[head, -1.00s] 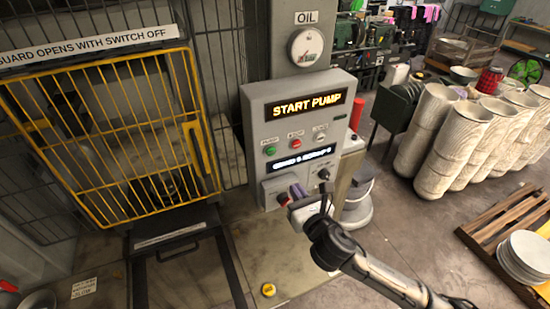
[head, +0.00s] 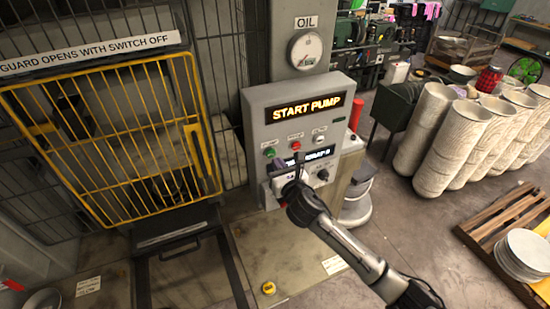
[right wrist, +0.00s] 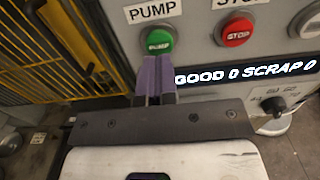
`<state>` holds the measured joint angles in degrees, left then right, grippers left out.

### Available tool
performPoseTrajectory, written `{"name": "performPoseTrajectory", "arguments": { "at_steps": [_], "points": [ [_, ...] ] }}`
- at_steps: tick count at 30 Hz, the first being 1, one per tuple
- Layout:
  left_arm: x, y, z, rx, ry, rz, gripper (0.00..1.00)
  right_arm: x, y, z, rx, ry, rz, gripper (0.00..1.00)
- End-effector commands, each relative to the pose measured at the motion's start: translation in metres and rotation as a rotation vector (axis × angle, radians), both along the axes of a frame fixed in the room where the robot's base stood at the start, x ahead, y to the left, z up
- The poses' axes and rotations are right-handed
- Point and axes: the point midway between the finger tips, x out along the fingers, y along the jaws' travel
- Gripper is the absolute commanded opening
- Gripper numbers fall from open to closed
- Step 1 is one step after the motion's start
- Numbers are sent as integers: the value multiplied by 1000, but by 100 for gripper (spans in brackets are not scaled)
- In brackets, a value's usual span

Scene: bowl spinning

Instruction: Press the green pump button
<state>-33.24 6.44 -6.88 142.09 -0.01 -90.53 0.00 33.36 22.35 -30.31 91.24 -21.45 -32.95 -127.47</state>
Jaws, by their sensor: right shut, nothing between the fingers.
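The grey control panel (head: 259,104) shows a "START PUMP" display. The green pump button (head: 270,152) sits at its left, under a PUMP label. In the right wrist view the green button (right wrist: 159,40) is just beyond the fingertips, and a gap seems to show; contact cannot be told for sure. My right gripper (head: 276,165) is in front of the panel, just below the green button. Its purple fingers (right wrist: 155,66) are shut together and empty. My left gripper is not in view.
A red stop button (head: 295,146) is right of the green one. A dark knob (head: 323,174) and a good/scrap counter (right wrist: 245,74) are lower on the panel. The yellow guard gate (head: 110,140) stands left, and an oil gauge (head: 306,49) is above.

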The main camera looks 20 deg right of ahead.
Motion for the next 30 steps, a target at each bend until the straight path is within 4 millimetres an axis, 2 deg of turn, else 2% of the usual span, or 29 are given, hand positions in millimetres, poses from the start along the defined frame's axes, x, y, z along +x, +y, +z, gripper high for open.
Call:
{"name": "performPoseTrajectory", "arguments": {
  "at_steps": [7,24,30],
  "points": [
    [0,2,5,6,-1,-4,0,19,1,0,0,0,-1,0],
    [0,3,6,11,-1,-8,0,25,1,0,-1,0,0,0],
    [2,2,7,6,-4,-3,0,40,2,1,-3,-1,0,0]
  ]
}}
